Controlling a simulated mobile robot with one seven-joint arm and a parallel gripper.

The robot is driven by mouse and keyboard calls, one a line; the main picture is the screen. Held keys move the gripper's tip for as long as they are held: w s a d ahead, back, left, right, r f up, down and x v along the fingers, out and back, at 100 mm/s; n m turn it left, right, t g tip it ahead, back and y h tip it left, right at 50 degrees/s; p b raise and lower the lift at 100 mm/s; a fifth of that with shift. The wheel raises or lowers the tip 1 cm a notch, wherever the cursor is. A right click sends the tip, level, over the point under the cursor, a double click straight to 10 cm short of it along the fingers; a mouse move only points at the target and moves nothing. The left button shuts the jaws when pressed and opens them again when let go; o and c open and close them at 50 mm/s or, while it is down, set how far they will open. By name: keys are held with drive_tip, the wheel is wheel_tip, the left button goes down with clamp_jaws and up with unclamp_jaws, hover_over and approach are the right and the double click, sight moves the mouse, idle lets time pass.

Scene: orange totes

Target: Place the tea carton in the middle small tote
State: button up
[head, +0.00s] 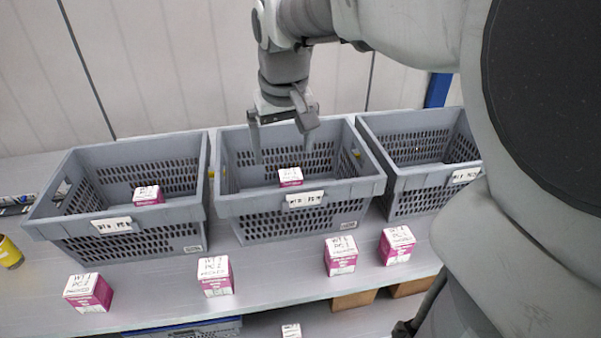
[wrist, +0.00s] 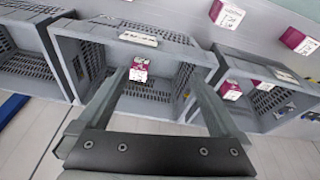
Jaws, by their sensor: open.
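The middle small tote (head: 228,205) is a grey basket with perforated walls and a white label; it also shows in the wrist view (wrist: 78,47). A pink-and-white tea carton (head: 290,177) is inside it near the front wall, and shows between my fingers in the wrist view (wrist: 139,70). My gripper (head: 283,146) points down over the middle tote, above and behind that carton. Its two fingers are spread with nothing between them; they also show in the wrist view (wrist: 160,80). The carton's base is hidden in the head view.
A left grey tote (head: 45,213) holds a similar carton (head: 148,195). A right grey tote (head: 377,140) is partly hidden by my arm. Several similar cartons (head: 215,276) stand along the table's front. A yellow can (head: 9,253) stands at the far left.

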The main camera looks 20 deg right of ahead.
drive_tip(key=s+a+f+t, duration=0.1)
drive_tip(key=s+a+t, duration=0.1)
drive_tip(key=s, duration=1.3)
drive_tip(key=shift+s+a+f+n+t+y, duration=0.3)
drive_tip(key=shift+a+n, duration=0.1)
drive_tip(key=shift+a, duration=0.1)
